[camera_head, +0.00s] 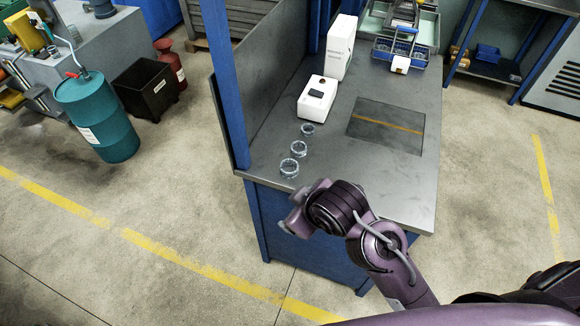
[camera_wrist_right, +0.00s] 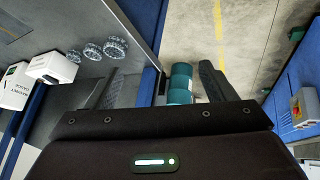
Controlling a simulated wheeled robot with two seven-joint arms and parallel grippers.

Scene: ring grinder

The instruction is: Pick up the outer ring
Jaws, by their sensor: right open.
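Three metallic rings lie in a row near the left edge of the grey workbench: a near ring (camera_head: 289,167), a middle ring (camera_head: 299,149) and a smaller far ring (camera_head: 308,129). I cannot tell for sure which is the outer ring; the near one looks largest. All three also show at upper left in the right wrist view, with the largest ring (camera_wrist_right: 116,47) closest to the bench edge. My right gripper (camera_wrist_right: 158,85) is open and empty, its fingers wide apart. In the head view it is off the bench's front edge, apart from the rings. My left gripper is not in view.
On the workbench (camera_head: 390,180), a white device (camera_head: 317,97) and a tall white box (camera_head: 341,47) stand behind the rings. A dark inset panel (camera_head: 387,125) lies to their right. A blue post (camera_head: 222,70) rises at the bench's left side. The front bench surface is clear.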

